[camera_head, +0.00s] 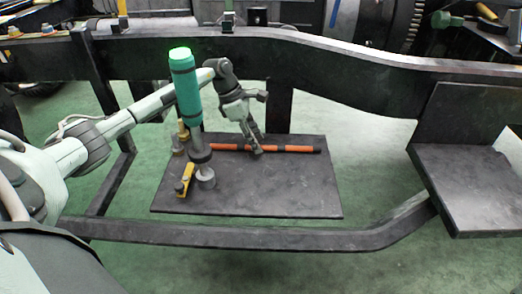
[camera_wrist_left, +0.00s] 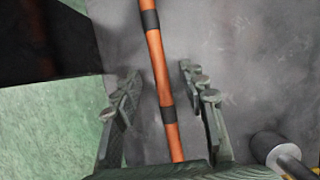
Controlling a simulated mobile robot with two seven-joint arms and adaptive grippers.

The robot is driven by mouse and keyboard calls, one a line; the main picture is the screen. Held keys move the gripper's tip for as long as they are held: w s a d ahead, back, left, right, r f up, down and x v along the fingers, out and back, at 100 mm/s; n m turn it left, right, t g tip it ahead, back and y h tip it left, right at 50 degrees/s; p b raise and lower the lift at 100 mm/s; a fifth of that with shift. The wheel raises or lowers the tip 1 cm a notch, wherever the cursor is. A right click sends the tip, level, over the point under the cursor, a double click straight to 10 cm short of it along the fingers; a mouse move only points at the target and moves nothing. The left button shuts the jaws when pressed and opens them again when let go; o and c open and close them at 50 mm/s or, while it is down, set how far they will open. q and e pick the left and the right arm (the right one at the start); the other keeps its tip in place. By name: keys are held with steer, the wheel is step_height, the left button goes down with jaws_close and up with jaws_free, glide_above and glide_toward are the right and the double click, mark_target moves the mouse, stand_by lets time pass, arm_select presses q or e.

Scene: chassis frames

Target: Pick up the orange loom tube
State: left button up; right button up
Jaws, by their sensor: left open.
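The orange loom tube (camera_head: 290,149) with dark bands lies on the dark flat board, near its back edge, in the head view. My left gripper (camera_head: 257,149) is over the tube, pointing down, and hides a small part of it. In the left wrist view the tube (camera_wrist_left: 157,62) runs lengthwise between the two fingers of my open left gripper (camera_wrist_left: 160,78). A gap shows on each side of the tube. I cannot tell how far the fingertips are above the board. My right gripper is not in view.
The dark board (camera_head: 275,195) is bare at its front right. A yellow tool (camera_head: 185,178) and small metal parts stand at its left. A teal cylinder (camera_head: 186,88) with a bright green top rises there. Black frame rails (camera_head: 330,56) pass behind and in front.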

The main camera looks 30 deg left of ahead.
arm_select(q)
steer(key=shift+w+d+f, duration=0.2)
steer(key=shift+d+f, duration=0.1)
steer(key=shift+f, duration=0.35)
steer(key=shift+c, duration=0.4)
steer(key=shift+r, duration=0.1)
jaws_close()
